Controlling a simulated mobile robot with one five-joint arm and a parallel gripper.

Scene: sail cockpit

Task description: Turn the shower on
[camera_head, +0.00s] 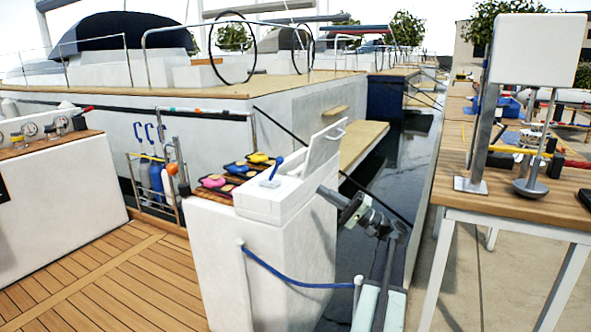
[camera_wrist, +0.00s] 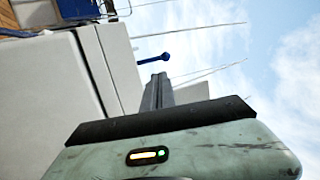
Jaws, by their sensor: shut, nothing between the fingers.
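A white box (camera_head: 258,203) with its lid (camera_head: 325,150) raised stands on a white pedestal. A blue lever (camera_head: 275,170) with a round knob rises tilted from the box's top. It shows in the wrist view as a blue stick (camera_wrist: 153,60) with a ball end, just beyond my fingertips in the picture. My gripper (camera_head: 327,194) is on the right side of the box, apart from the lever. In the wrist view its fingers (camera_wrist: 160,80) are shut and empty. No shower head or water can be made out.
Coloured reels or blocks (camera_head: 237,168) lie on a dark rack behind the box. A blue rope (camera_head: 290,280) hangs in front of the pedestal. A wooden table (camera_head: 540,195) with gear stands at right. Open deck (camera_head: 110,275) lies at left.

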